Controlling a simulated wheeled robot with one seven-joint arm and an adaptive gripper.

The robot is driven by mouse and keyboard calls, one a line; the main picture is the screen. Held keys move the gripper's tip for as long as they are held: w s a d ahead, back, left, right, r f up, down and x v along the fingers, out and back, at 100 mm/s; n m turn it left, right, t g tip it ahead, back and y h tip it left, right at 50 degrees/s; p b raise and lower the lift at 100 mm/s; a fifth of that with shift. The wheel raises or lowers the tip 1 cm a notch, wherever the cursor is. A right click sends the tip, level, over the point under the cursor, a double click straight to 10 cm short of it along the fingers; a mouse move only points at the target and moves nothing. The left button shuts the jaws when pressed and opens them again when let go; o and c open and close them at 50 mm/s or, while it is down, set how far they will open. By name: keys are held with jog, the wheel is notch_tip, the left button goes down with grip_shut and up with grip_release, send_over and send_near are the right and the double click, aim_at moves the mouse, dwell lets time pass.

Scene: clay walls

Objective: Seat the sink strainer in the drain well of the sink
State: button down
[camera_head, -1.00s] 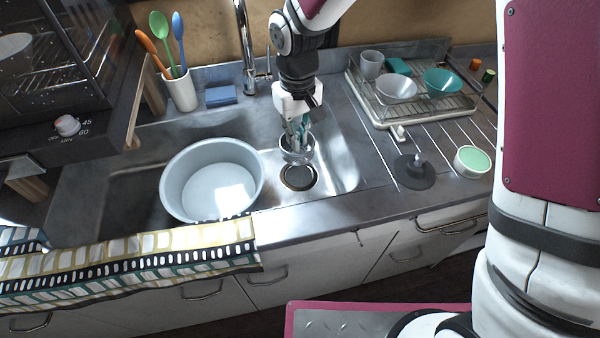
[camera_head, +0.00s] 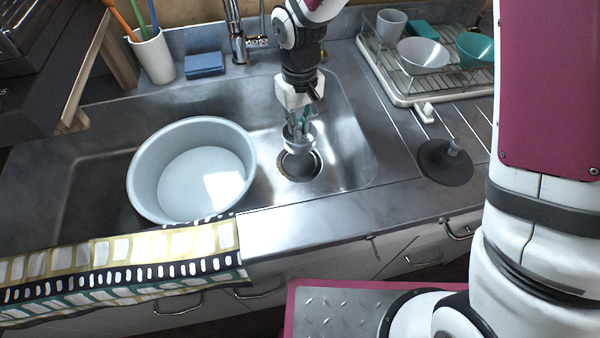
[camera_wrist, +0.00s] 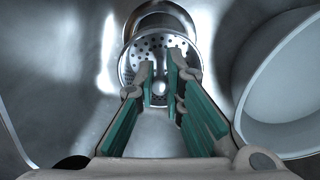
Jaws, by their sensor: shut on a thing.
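The sink strainer (camera_head: 299,147), a round metal basket, hangs from my gripper (camera_head: 298,130) above the sink floor. In the wrist view its perforated bowl (camera_wrist: 132,64) shows beyond my fingertips (camera_wrist: 160,85), which are shut on its middle post. The drain well (camera_head: 299,171) is a dark round opening with a metal ring in the right part of the sink (camera_head: 345,140). In the head view the strainer overlaps the far side of the well. In the wrist view the well's ring (camera_wrist: 160,10) shows past the strainer, partly hidden by it. The exact height gap cannot be told.
A large pale basin (camera_head: 140,180) stands in the sink left of the well. The faucet (camera_head: 238,40) rises behind. A dish rack (camera_head: 400,97) and a black plunger-like disc (camera_head: 443,165) sit on the right counter. A patterned towel (camera_head: 120,265) lies over the front edge.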

jog(key=shift+w+f+b, duration=0.2)
jog(key=shift+f+b, duration=0.35)
jog(key=shift+f, duration=0.7)
notch_tip(320, 180, down, 10)
jog(key=shift+f+b, duration=0.1)
jog(key=shift+b, duration=1.1)
jog(key=shift+f, duration=0.1)
jog(key=shift+f, duration=0.15)
jog(key=c, duration=1.7)
grip_release()
notch_tip(320, 180, up, 11)
jog(key=shift+r+p, duration=0.1)
jog(key=shift+p, duration=1.1)
jog(key=shift+r, duration=0.65)
